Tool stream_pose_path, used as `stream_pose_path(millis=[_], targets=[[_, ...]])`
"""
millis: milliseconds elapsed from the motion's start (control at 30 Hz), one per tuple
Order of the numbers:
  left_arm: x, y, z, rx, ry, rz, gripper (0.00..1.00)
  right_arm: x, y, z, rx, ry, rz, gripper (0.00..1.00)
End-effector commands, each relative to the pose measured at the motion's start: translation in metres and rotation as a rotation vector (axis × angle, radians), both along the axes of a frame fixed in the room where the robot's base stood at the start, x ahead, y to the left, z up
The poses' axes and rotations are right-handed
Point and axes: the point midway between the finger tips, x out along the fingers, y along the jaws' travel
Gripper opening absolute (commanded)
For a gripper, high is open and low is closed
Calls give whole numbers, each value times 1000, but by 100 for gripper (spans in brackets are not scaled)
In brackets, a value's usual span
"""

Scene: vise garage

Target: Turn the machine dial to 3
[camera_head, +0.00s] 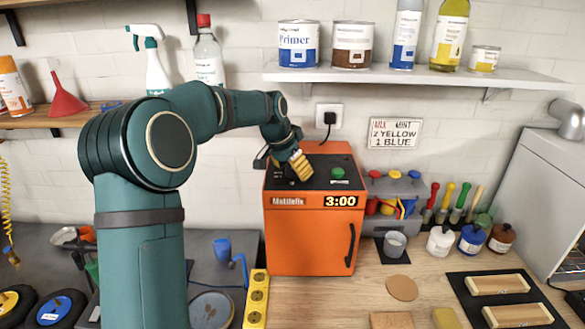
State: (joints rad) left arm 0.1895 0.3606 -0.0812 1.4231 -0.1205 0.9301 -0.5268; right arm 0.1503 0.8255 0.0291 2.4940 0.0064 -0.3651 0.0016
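The orange machine (290,243) stands upright against the wall in the middle of the picture. Its black top panel carries a green button (338,173), and its front display (341,202) reads 3:00. My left gripper (301,168), with yellow fingers, points down over the left part of the top panel. I cannot see a dial clearly; the fingers cover that part of the panel. Whether the fingers are shut, or touch anything, cannot be told. My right gripper is out of view.
A wall shelf (420,76) with cans and bottles hangs above the machine. Right of it are a grey organizer (397,188), a metal cup (395,244) and several small bottles. A yellow power strip (257,298) lies at its front left. A sign (395,133) reads 2 yellow, 1 blue.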

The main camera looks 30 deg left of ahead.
Motion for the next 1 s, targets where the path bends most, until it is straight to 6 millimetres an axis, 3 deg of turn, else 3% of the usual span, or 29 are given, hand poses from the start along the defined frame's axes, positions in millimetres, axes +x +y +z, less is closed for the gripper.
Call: stream_pose_path(millis=[267,700,1000], targets=[[-5,2,16,0,-2,0,68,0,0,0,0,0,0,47],[-36,9,92,0,-3,0,68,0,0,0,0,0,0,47],[-44,11,111,0,-1,0,68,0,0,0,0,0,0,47]])
